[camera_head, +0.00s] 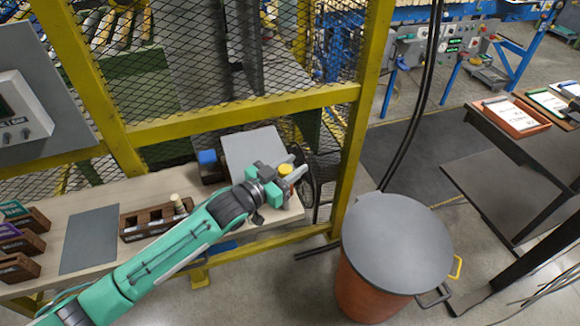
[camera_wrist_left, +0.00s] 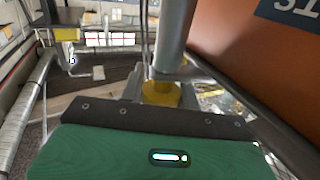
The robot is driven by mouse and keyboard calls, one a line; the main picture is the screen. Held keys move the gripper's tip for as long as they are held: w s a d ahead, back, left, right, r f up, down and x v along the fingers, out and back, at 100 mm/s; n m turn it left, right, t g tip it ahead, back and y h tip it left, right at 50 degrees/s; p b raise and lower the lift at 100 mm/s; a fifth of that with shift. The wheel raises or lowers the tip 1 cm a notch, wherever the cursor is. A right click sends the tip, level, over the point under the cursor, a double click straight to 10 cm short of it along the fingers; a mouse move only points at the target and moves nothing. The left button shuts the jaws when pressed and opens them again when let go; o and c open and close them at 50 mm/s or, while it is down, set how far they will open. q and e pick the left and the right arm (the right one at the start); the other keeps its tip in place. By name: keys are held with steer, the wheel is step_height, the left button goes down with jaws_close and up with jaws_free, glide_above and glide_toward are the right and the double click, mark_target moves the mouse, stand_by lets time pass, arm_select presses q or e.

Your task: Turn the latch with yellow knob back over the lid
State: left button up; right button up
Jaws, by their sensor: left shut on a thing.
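A yellow knob (camera_head: 285,169) shows at my left gripper (camera_head: 292,172), near the right end of the wooden bench. The gripper's fingers are shut on the knob. In the left wrist view the knob (camera_wrist_left: 160,94) sits just beyond the green gripper body, beside a grey finger. The latch under the knob is hidden by the gripper. A light grey panel (camera_head: 250,145), which looks like the lid, lies just behind and left of the gripper. Whatever is under its front edge is covered by my arm. My right gripper is not in view.
A yellow-framed mesh fence (camera_head: 240,113) stands right behind the bench (camera_head: 95,192). A wooden rack (camera_head: 152,222) is near my forearm. A lidded orange bin (camera_head: 395,245) stands right of the bench.

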arm_select(q)
steer(key=shift+s+d+r+m+g+h+b, duration=0.1)
steer(key=shift+s+m+g+h+b, duration=0.05)
steer(key=shift+m+g+h+b, duration=0.65)
steer(key=shift+s+d+m+g+h+b, duration=0.1)
steer(key=shift+m+g+h+b, duration=0.4)
steer(key=shift+g, duration=0.5)
steer(key=o, duration=1)
steer(key=shift+c, duration=0.2)
steer(key=shift+a, duration=0.1)
steer(key=shift+s+a, duration=0.1)
steer(key=shift+a, duration=0.15)
steer(key=b+v, duration=0.3)
steer(key=v, duration=1)
